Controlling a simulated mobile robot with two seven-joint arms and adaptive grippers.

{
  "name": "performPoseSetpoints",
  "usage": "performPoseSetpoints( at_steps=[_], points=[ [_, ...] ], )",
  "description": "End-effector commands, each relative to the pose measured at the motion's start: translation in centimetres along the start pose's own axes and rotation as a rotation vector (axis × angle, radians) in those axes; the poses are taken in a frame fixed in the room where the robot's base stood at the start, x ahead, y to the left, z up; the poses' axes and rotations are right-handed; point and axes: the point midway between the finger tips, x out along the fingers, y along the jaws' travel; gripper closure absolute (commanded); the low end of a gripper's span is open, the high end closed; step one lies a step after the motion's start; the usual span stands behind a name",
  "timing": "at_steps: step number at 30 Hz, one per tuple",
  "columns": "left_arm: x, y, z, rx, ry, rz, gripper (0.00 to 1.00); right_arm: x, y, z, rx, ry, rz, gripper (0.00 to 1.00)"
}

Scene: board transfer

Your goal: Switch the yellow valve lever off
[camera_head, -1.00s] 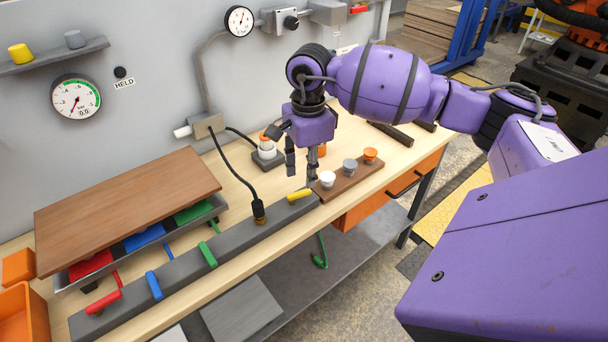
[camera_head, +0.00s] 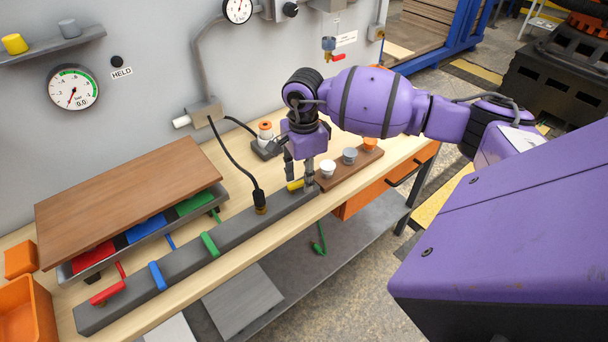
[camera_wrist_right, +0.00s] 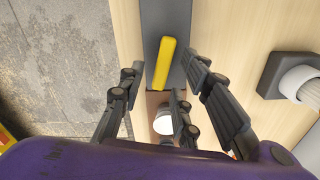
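The yellow valve lever (camera_head: 295,185) sits at the right end of the long grey valve block (camera_head: 232,232). It lies roughly lengthwise along the block, at a slight angle. In the wrist view the lever (camera_wrist_right: 165,62) shows whole, ahead of the fingers. My right gripper (camera_head: 300,178) is open just over the lever, its fingers pointing down. In the wrist view the fingers of this gripper (camera_wrist_right: 165,78) stand apart on both sides of the lever's near end. I cannot tell whether they touch it. My left gripper is out of view.
Red (camera_head: 107,292), blue (camera_head: 157,276) and green (camera_head: 210,245) levers sit farther left on the block. A black hose (camera_head: 236,163) plugs in left of the yellow lever. A wooden rack (camera_head: 348,170) with small cups stands close right. A pressure gauge (camera_head: 73,87) hangs on the wall.

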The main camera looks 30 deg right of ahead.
Motion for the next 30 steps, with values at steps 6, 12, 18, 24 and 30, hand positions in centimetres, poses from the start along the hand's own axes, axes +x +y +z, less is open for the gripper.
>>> performPoseSetpoints(
  at_steps=[6,12,18,24,30],
  points=[
    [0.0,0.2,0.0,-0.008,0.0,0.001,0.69,0.0,0.0,0.0,0.0,0.0,0.0,0.9],
    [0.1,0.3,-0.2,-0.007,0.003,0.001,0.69,0.0,0.0,0.0,0.0,0.0,0.0,1.0],
    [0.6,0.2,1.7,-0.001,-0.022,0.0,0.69,0.6,-0.4,-0.1,-0.113,0.004,0.006,1.0],
    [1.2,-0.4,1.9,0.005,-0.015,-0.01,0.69,0.3,-0.8,0.0,-0.251,0.001,0.004,1.0],
    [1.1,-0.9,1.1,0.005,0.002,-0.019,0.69,-0.1,-0.8,0.1,-0.262,0.0,0.001,1.0]
  ],
)
